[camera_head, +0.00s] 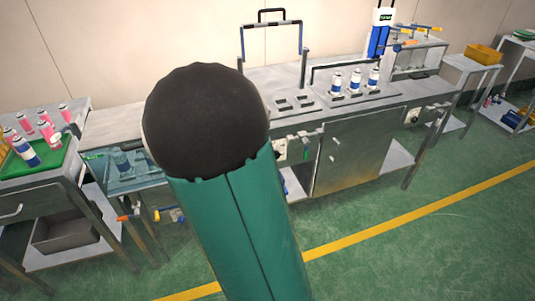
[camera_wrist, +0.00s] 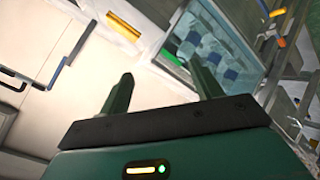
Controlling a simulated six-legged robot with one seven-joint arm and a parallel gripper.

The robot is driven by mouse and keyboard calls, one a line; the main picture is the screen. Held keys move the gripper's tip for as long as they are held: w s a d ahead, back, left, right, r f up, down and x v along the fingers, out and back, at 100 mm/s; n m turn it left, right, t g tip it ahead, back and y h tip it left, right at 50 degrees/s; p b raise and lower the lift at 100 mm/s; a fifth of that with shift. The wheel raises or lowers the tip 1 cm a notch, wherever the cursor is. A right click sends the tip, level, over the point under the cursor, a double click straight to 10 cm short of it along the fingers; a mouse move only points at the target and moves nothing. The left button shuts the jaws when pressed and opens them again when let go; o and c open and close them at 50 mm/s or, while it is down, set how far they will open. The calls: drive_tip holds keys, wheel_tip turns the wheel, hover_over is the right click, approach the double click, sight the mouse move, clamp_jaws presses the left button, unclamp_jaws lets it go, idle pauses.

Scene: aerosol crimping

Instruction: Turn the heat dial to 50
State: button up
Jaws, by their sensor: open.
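I cannot make out a heat dial or its scale for certain in either view. A small white panel with a dark round spot (camera_head: 281,149) sits on the front of the middle bench, just right of my arm in the head view. A similar white fitting (camera_head: 412,115) sits further right on the bench front. Both are too small to read. My gripper (camera_wrist: 161,82) is open and empty in the wrist view, its two green fingers wide apart and touching nothing. My arm hides it in the head view.
A clear blue-tinted tank (camera_head: 137,170) stands left of my arm; it also shows in the wrist view (camera_wrist: 222,45). Several cans stand on the green tray (camera_head: 50,165) at left. White-blue cans (camera_head: 354,82) stand on the middle bench. The green floor (camera_head: 400,250) in front is clear.

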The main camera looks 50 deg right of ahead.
drive_tip(key=s+d+f+n+t+h, duration=0.1)
drive_tip(key=s+d+f+n+h, duration=0.15)
drive_tip(key=d+f, duration=0.55)
drive_tip(key=s+d+f+n+h, duration=0.1)
drive_tip(key=d+f+n+h, duration=0.4)
drive_tip(key=d, duration=0.6)
drive_tip(key=s+d+f+n+t+y, duration=0.4)
drive_tip(key=s+f+n+t, duration=0.1)
drive_tip(key=s+f+n, duration=0.7)
drive_tip(key=f+x, duration=0.1)
drive_tip(key=x, duration=1.4)
drive_tip(key=shift+a, duration=0.15)
drive_tip(key=shift+f+m, duration=0.15)
drive_tip(key=shift+m, duration=0.1)
drive_tip(key=c, duration=1)
